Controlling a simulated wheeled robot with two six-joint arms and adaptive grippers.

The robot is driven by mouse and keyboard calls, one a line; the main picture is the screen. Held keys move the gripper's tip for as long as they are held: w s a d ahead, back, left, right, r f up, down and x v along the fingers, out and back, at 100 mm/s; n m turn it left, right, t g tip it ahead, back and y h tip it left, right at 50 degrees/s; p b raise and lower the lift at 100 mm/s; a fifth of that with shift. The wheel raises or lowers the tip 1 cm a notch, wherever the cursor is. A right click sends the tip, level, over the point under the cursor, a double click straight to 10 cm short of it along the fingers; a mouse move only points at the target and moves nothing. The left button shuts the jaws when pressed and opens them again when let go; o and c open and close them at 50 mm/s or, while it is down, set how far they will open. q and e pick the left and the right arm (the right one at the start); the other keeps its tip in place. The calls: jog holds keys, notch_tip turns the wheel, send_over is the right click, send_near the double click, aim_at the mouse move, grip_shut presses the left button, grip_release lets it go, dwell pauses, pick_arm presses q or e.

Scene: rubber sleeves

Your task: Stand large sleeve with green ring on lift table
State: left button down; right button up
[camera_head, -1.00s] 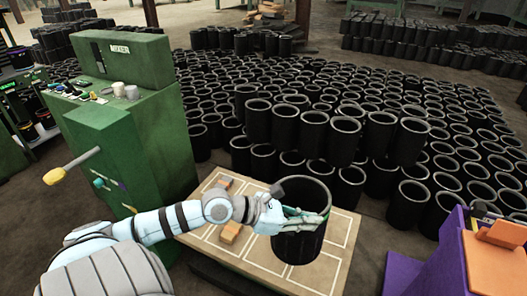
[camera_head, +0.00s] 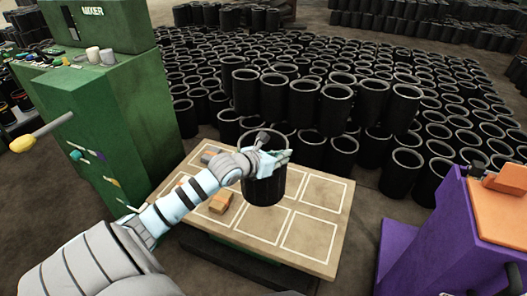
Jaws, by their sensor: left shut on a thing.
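The large black sleeve (camera_head: 265,188) is upright, with its open mouth facing up. My left gripper (camera_head: 272,162) is shut on its near side, just below the rim. The fingers cover part of the wall, and I cannot make out a green ring clearly. The sleeve is over the lift table (camera_head: 240,236), a tan top with white-outlined rectangles, around its middle. I cannot tell whether its base touches the top. My right gripper is not in view.
Small orange-brown blocks (camera_head: 220,202) lie on the table's left part. The outlined rectangles at the right and front are bare. Many black sleeves (camera_head: 335,108) stand behind. A green machine (camera_head: 120,120) is at left, a purple stand (camera_head: 430,240) at right.

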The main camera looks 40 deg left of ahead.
pick_arm(q)
jog(key=b, duration=0.5)
send_over(274, 199)
jog(key=w, duration=0.3)
jog(key=f, duration=1.1)
jog(key=shift+s, duration=0.2)
notch_tip(274, 199, down, 3)
jog(key=shift+f+b, duration=0.1)
jog(key=shift+b, duration=0.7)
jog(key=shift+f, duration=0.2)
notch_tip(274, 199, down, 4)
jog(key=b, duration=0.3)
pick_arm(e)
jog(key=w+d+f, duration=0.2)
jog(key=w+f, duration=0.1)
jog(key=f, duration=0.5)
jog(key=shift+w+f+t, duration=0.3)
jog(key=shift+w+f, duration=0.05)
pick_arm(q)
jog(key=c, duration=1.8)
grip_release()
jog(key=shift+o, duration=0.2)
